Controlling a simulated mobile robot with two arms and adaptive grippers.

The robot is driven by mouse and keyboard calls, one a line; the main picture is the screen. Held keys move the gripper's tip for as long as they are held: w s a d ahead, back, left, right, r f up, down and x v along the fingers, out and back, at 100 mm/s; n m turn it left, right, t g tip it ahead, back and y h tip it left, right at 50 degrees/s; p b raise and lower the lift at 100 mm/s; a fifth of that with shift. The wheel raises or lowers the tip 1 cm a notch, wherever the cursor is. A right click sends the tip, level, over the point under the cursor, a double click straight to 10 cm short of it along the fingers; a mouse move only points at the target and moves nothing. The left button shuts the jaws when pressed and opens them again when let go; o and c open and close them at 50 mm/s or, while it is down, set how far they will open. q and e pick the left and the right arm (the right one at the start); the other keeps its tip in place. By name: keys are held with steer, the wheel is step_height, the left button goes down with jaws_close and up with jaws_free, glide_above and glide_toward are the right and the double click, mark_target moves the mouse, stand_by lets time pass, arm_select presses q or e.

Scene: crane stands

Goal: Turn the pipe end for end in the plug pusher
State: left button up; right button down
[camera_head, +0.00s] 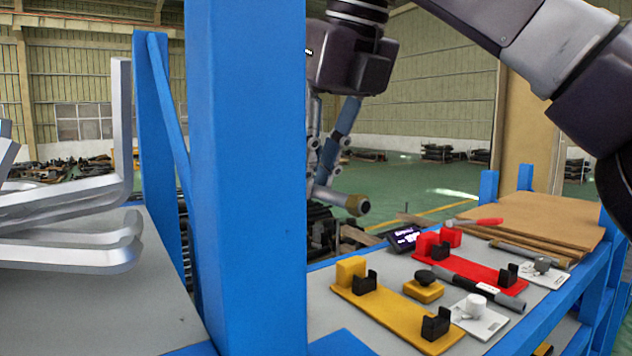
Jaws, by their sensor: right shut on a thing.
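My right gripper (322,178) hangs from the upper middle, partly hidden behind a thick blue post. It is shut on a brownish-grey pipe (340,199), whose near end points right. The pipe's other end is hidden by the post. The pipe is held in the air, behind and above the bench. Two plug-pusher-like fixtures stand on the bench: a yellow one (396,315) in front and a red one (470,268) behind. Each has a block at one end and black cradles. I cannot tell which one the task means. Both cradles look empty. My left gripper is out of view.
The blue post (248,180) blocks the middle left. Bent silver bars (75,245) lie on a grey surface at left. Between the fixtures are a yellow button box (423,288) and a dark rod (485,291). A small display (404,238) stands behind; brown boards (535,215) lie farther right.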

mark_target(316, 185)
steer(key=shift+r+p, duration=0.75)
steer(key=shift+r, duration=0.15)
steer(key=shift+r+p, duration=0.75)
steer(key=shift+r, duration=1.4)
steer(key=shift+d+f, duration=0.1)
